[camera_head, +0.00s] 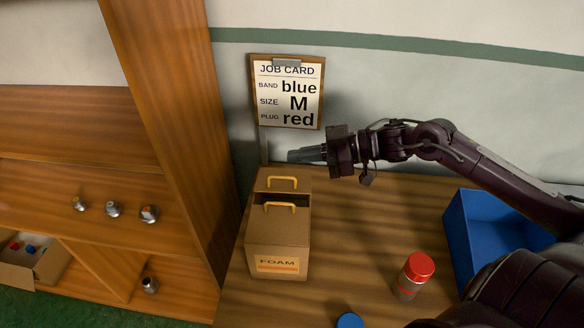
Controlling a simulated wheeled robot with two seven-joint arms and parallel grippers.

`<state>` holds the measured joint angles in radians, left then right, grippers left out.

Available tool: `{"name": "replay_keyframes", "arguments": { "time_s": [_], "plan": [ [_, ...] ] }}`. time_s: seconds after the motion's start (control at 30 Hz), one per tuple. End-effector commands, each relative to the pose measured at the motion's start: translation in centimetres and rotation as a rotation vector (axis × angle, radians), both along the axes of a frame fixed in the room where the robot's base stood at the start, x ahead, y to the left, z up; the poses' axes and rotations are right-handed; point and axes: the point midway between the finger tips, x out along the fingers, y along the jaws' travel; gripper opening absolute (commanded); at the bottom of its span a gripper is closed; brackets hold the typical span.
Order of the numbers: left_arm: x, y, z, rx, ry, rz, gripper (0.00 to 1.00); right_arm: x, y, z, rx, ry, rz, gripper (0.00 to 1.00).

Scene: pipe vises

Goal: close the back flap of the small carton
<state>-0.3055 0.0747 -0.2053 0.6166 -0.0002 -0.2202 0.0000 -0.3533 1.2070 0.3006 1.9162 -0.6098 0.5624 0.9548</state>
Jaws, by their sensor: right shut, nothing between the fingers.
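The brown carton (277,249) stands on the wooden table and has a FOAM label on its front. Its back flap (269,184), with a yellow handle, looks raised behind a narrow dark gap in the top. The front flap (275,226), also with a yellow handle, looks to lie over the front of the top. My right gripper (292,156) is shut and empty, its fingers pointing left, above and behind the back flap, seemingly apart from it. My left gripper is not in view.
A job card (290,92) hangs on the wall behind. A red-capped jar (413,276), a blue bin (480,235) and a blue round top (350,321) are to the right. A wooden shelf (110,220) with small parts and an open box (45,268) is at left.

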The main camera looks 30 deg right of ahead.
Motion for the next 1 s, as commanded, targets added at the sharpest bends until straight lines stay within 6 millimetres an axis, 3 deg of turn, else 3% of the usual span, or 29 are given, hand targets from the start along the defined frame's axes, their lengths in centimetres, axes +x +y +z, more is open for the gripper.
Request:
{"name": "replay_keyframes", "arguments": {
  "time_s": [0.17, 0.3, 0.5, 1.0],
  "plan": [
    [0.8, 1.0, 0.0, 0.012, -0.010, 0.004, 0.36, 1.1, 1.5, -0.3, -0.001, -0.004, 0.000, 0.00],
    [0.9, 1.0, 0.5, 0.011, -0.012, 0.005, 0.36, 1.1, 1.5, -2.6, 0.000, 0.002, -0.001, 0.00],
    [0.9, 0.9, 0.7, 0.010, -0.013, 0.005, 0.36, 1.1, 1.5, -4.2, 0.001, 0.000, 0.000, 0.00],
    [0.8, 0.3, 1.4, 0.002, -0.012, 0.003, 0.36, 0.7, 1.7, -4.7, -0.026, -0.039, -0.001, 0.00]
  ]
}}
